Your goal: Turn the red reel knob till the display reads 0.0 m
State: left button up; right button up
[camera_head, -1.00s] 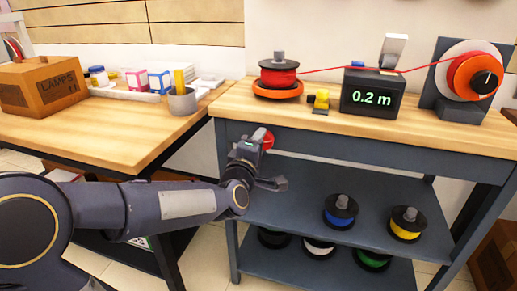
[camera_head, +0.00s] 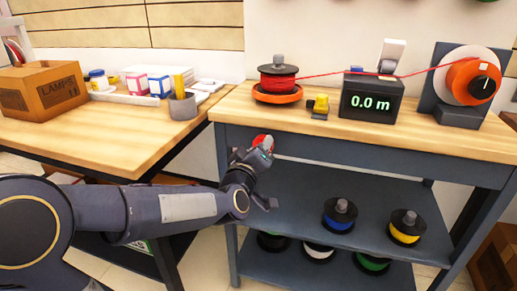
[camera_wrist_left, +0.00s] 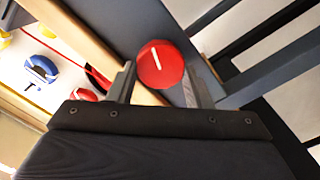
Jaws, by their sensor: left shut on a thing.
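The red reel knob (camera_head: 263,141) is on the front of the grey workbench. It also shows in the left wrist view (camera_wrist_left: 158,57), with a white line tilted across its face. My left gripper (camera_head: 257,153) is shut on the knob, with one finger on each side of it in the left wrist view (camera_wrist_left: 160,85). The black display (camera_head: 371,97) on the bench top reads 0.0 m in green. A spool of red line (camera_head: 278,81) stands on an orange base, and its line runs above the display to an orange and white wheel (camera_head: 472,80). My right gripper is not in view.
A yellow-and-black piece (camera_head: 320,105) sits between spool and display. The shelves below hold several spools, including a blue one (camera_head: 339,221) and a yellow one (camera_head: 405,233). The left table carries a cardboard box (camera_head: 41,91) and a grey cup (camera_head: 183,107).

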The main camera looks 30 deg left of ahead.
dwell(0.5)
pick_arm(q)
jog(key=o, duration=1)
jog(key=p+v, duration=0.1)
jog(key=v, duration=0.6)
jog(key=shift+s, duration=0.4)
